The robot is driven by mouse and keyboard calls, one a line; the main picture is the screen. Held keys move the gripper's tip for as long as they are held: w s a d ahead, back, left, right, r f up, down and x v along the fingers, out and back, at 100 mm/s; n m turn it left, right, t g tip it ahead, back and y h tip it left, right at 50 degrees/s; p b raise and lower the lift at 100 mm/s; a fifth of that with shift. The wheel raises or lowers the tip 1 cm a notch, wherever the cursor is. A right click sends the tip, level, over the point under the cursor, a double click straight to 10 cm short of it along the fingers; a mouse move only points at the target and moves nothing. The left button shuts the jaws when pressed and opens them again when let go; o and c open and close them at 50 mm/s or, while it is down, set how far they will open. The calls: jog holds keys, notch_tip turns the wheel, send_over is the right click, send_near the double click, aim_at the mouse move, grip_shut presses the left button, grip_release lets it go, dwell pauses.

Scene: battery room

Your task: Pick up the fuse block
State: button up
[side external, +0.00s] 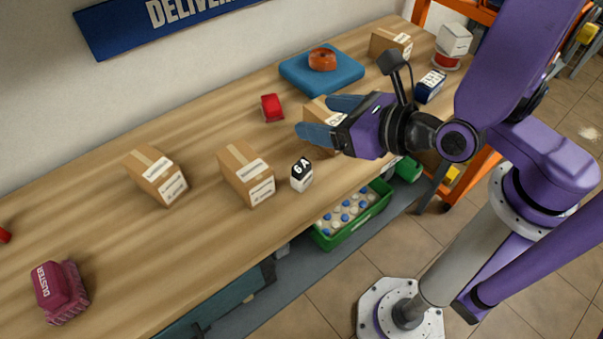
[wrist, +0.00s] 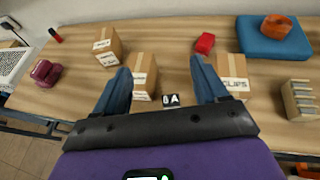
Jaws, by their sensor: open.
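The fuse block, a small white block with a black top marked 6A (side external: 302,174), stands on the wooden bench near its front edge. It also shows in the wrist view (wrist: 172,100), low and partly cut off by my gripper's dark palm. My gripper (side external: 328,117) is open and empty, above the bench, to the upper right of the block in the side view. In the wrist view its two blue fingers (wrist: 160,68) are spread wide, with the block's face low between them. The gap between block and fingers is hard to judge.
A cardboard box (side external: 246,174) stands just left of the block; another (wrist: 230,70), marked CLIPS, is to its right. A further box (side external: 156,177), a red item (side external: 272,107), a blue pad (side external: 335,76) with an orange roll (side external: 322,59) and a magenta duster (side external: 60,292) share the bench.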

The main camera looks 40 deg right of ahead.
aim_at(305, 175)
notch_tip(305, 175, down, 16)
jog(key=shift+f, duration=0.2)
jog(key=shift+x, duration=3.8)
jog(key=c, duration=1.1)
